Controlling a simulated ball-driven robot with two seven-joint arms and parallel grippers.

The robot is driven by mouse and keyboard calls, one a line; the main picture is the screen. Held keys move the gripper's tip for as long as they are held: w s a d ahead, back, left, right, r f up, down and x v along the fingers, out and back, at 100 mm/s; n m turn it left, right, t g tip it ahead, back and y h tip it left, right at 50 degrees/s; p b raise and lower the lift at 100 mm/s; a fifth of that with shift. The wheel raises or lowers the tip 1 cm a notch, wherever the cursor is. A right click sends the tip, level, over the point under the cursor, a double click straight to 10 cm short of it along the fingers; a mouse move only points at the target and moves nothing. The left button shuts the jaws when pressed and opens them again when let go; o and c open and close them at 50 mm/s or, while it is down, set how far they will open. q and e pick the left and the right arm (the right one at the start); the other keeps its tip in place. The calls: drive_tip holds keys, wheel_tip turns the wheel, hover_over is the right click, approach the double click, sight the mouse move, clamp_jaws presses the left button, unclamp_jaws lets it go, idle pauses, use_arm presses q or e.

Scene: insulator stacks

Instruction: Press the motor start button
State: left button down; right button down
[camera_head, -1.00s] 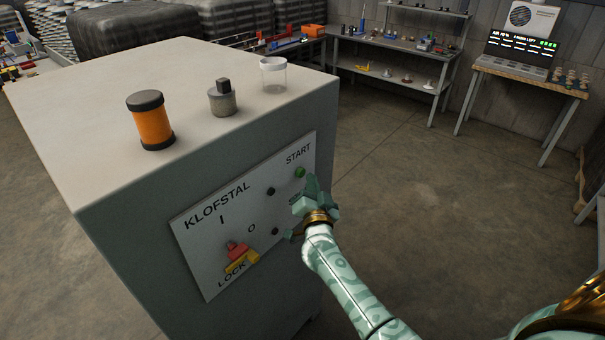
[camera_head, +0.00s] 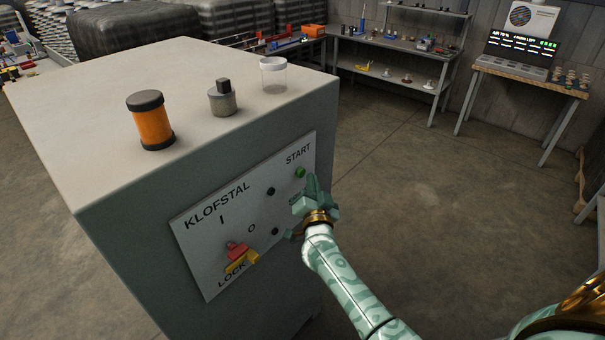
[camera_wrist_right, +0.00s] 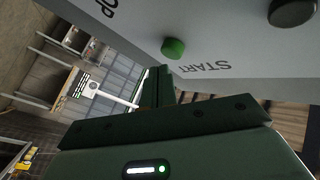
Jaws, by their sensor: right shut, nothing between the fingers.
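The green start button (camera_head: 300,172) is on the grey control panel (camera_head: 190,236) under the word START. It also shows in the right wrist view (camera_wrist_right: 173,48), uncovered, beside the upside-down START label (camera_wrist_right: 207,67). My right gripper (camera_head: 312,183) is shut and empty, its tip just below and to the right of the button in the head view. A small gap seems to lie between tip and button; I cannot tell for sure whether they touch. The right wrist view shows the dark gripper body (camera_wrist_right: 165,125) below the button. My left gripper is not in view.
The panel also has black buttons (camera_head: 271,191) and a red and yellow lock switch (camera_head: 238,254). On the cabinet top (camera_head: 190,70) stand an orange cylinder (camera_head: 151,120), a metal canister (camera_head: 222,101) and a clear jar (camera_head: 273,76). Open floor (camera_head: 430,220) lies to the right.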

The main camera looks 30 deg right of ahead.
drive_tip(key=shift+w, duration=0.1)
drive_tip(key=shift+w+a, duration=0.2)
drive_tip(key=shift+w, duration=0.1)
drive_tip(key=shift+w+a, duration=0.2)
drive_tip(key=shift+w, duration=0.25)
idle(0.8)
drive_tip(key=shift+r, duration=0.1)
drive_tip(key=shift+s+d+p, duration=0.35)
drive_tip(key=shift+s+p, duration=0.2)
drive_tip(key=shift+s, duration=0.3)
drive_tip(key=s+p, duration=0.1)
drive_tip(key=s+d, duration=0.1)
drive_tip(key=s, duration=0.1)
drive_tip(key=s+d+p, duration=0.1)
drive_tip(key=shift+s+p, duration=0.3)
